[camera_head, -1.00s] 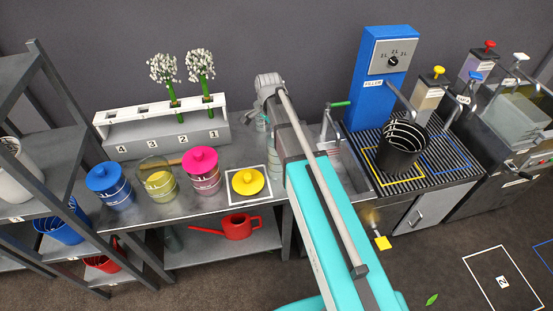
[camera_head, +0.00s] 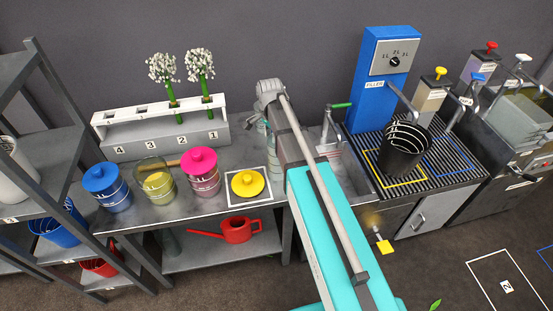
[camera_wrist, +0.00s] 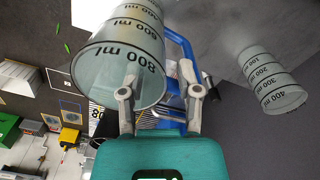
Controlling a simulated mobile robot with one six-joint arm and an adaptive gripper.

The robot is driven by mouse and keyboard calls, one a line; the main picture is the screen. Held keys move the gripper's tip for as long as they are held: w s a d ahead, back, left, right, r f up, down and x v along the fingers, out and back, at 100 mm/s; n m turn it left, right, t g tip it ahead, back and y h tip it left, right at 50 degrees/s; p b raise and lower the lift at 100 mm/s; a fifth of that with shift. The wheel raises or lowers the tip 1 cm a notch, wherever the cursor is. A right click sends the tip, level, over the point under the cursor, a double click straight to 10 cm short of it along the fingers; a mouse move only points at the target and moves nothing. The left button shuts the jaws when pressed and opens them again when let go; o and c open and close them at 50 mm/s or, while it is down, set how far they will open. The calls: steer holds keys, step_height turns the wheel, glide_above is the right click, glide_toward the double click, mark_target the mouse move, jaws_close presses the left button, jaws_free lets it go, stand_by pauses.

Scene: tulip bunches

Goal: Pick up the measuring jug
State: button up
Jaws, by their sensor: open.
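A clear measuring jug (camera_wrist: 118,62) with black marks, 800 ml among them, fills the upper left of the wrist view. I cannot tell whether either finger touches.
A smaller clear marked vessel (camera_wrist: 272,82) is at the right of the wrist view. The bench holds a blue canister (camera_head: 108,188), a pink canister (camera_head: 201,172), a yellow lid (camera_head: 247,183) and a numbered flower rack (camera_head: 165,135). A black bucket (camera_head: 402,152) stands under the filler.

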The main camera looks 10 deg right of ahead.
steer(key=shift+d+f+b, duration=0.1)
steer(key=shift+f+b, duration=1.3)
steer(key=shift+f, duration=0.3)
jaws_close()
